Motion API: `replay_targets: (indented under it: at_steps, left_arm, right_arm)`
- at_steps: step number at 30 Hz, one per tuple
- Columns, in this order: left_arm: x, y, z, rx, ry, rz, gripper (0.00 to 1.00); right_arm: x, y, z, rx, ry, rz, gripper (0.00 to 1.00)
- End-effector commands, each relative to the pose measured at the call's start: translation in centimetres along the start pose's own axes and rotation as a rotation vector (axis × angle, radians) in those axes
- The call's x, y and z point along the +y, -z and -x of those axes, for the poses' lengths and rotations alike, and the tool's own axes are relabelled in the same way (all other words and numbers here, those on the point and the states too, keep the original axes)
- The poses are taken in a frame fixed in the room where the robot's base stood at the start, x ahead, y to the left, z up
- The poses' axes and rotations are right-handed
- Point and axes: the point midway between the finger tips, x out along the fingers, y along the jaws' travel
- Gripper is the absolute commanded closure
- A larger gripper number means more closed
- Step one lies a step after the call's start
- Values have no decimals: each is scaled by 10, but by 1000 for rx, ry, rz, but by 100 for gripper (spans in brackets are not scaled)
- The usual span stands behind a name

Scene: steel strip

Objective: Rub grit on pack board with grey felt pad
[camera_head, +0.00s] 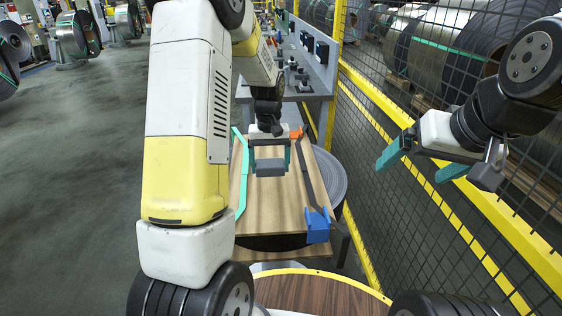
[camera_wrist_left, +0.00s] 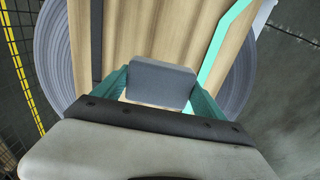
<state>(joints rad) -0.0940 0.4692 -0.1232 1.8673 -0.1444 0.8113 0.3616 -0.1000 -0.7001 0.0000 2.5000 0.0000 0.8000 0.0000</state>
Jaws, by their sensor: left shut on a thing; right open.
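The pack board (camera_head: 262,218) is a light wooden panel lying on a steel coil. My left gripper (camera_head: 270,168) is over its far part, shut on the grey felt pad (camera_head: 269,166). In the left wrist view the pad (camera_wrist_left: 160,83) sits between the two green fingers (camera_wrist_left: 160,92), with the board (camera_wrist_left: 150,30) under it. I cannot tell whether the pad touches the board. No grit can be made out on the board; part of it is hidden by the pad and gripper. My right gripper (camera_head: 418,163) is open and empty, off to the right near the mesh fence.
A green strip (camera_head: 240,175) runs along the board's left side and a dark strap (camera_head: 308,175) along its right. A blue block (camera_head: 318,226) sits at the near right corner, an orange piece (camera_head: 296,133) at the far right. A yellow-framed mesh fence (camera_head: 400,215) stands right.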

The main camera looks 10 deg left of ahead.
Motion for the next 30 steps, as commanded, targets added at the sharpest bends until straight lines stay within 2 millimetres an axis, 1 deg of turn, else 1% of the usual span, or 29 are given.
replay_targets:
  at_steps: [3,10,26,27,29,30]
  left_arm:
    - [-2,0,12,3,-1,0,63]
    - [-5,-2,29,2,-1,0,63]
    - [-6,-2,32,1,0,0,63]
    - [-6,-2,32,1,0,0,25]
    - [-6,-2,32,1,0,0,36]
    - [-6,-2,32,1,0,0,44]
  right_arm:
    - [0,0,0,0,0,0,7]
    - [0,0,0,0,0,0,7]
    - [0,0,0,0,0,0,7]
    - [0,0,0,0,0,0,7]
    - [0,0,0,0,0,0,7]
    - [0,0,0,0,0,0,7]
